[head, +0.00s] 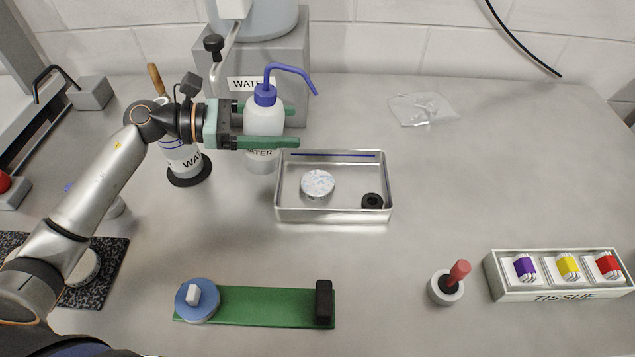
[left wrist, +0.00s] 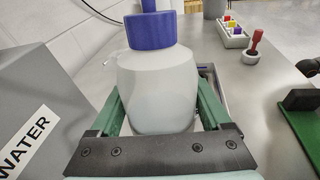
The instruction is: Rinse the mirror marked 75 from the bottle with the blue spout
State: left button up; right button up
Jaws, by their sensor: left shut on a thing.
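My left gripper (head: 292,126) is shut on the white bottle with the blue spout (head: 264,119). The bottle is upright, its bent spout pointing right. One finger lies on each side of its body, as the left wrist view also shows the bottle (left wrist: 155,92). It is just left of the steel tray (head: 334,215); I cannot tell whether its base touches the bench. A round mirror (head: 318,183) with a pale speckled face lies in the tray; no number is legible on it. My right gripper is not in view.
A black ring (head: 372,201) lies in the tray.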

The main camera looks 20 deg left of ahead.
aim_at(278, 107)
pick_arm(q)
jog(key=shift+r, duration=0.1)
jog(key=shift+r+p, duration=0.5)
jog(key=shift+r, duration=0.95)
